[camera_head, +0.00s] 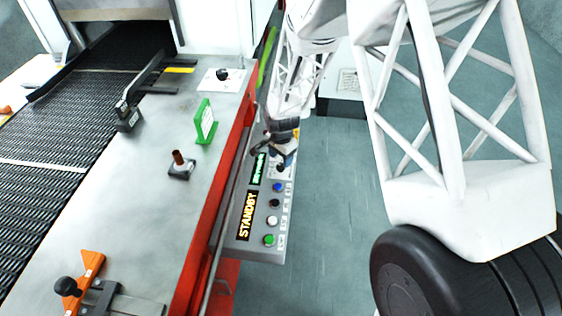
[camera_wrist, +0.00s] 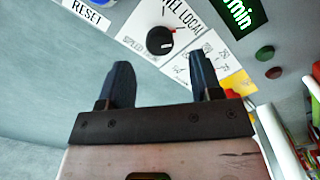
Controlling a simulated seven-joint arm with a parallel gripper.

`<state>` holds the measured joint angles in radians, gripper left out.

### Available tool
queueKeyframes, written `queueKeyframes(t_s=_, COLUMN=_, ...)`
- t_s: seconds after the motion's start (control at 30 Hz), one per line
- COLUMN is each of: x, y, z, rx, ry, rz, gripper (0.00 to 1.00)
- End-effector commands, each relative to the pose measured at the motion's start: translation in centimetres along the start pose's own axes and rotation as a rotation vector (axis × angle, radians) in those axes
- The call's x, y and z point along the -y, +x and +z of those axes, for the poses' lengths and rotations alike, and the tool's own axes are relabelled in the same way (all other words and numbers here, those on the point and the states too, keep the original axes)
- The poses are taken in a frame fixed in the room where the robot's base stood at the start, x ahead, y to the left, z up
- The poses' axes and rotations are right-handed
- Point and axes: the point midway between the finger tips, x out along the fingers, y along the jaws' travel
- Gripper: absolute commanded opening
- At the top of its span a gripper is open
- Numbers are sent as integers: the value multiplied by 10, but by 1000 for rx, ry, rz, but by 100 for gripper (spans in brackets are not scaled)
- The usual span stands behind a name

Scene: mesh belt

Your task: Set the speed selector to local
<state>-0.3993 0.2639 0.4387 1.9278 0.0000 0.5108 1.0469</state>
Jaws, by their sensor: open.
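The speed selector (camera_wrist: 160,40) is a round black knob on a white label plate, seen in the wrist view. I cannot tell exactly which printed position the mark lines up with. My gripper (camera_wrist: 160,68) is open, its two dark blue fingers apart, with the knob between and beyond the fingertips. No contact shows. In the head view my gripper (camera_head: 283,145) is over the far end of the grey control panel (camera_head: 257,225) and partly covers it.
The panel carries an orange STANDBY display (camera_head: 246,216), a green display (camera_head: 259,168) and blue (camera_head: 277,187), black, white and green buttons. A RESET label (camera_wrist: 86,13) shows near the knob. A red rail (camera_head: 213,205) and the mesh belt (camera_head: 60,130) lie left; open floor lies right.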

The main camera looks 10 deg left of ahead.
Motion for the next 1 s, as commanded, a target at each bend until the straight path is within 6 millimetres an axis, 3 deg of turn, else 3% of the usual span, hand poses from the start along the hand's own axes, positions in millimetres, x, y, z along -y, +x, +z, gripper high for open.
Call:
queueKeyframes(t_s=0.2, x=0, y=-25, z=0, rx=-1, ry=0, rz=-1, gripper=59)
queueKeyframes(t_s=0.4, x=0, y=-37, z=0, rx=0, ry=0, rz=-1, gripper=59)
queueKeyframes(t_s=1.0, x=0, y=-39, z=0, rx=0, ry=0, rz=0, gripper=59)
